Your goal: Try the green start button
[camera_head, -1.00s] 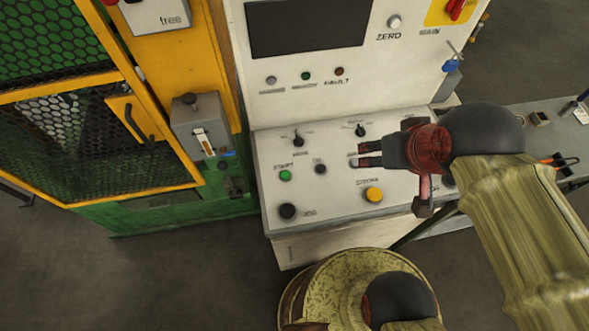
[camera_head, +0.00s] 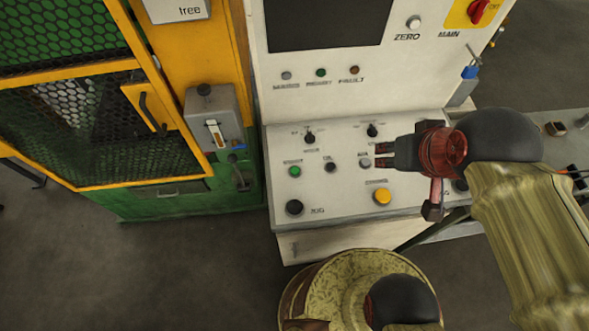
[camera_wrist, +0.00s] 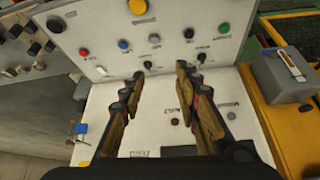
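The green start button (camera_head: 295,171) is on the left of the sloped desk of the white control console. It also shows in the wrist view (camera_wrist: 223,28), at the upper right beyond the fingers. My gripper (camera_head: 380,155) is over the middle of the desk, right of the green button and apart from it. In the wrist view my gripper (camera_wrist: 160,69) has its two fingers spread with nothing between them. Its height above the desk is hard to tell.
Near the green button are a small dark button (camera_head: 330,167), a black jog knob (camera_head: 294,207), a yellow button (camera_head: 382,196) and selector switches (camera_head: 310,137). A grey lever box (camera_head: 214,120) on the yellow-green cage stands left of the console. A dark screen (camera_head: 325,22) is above.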

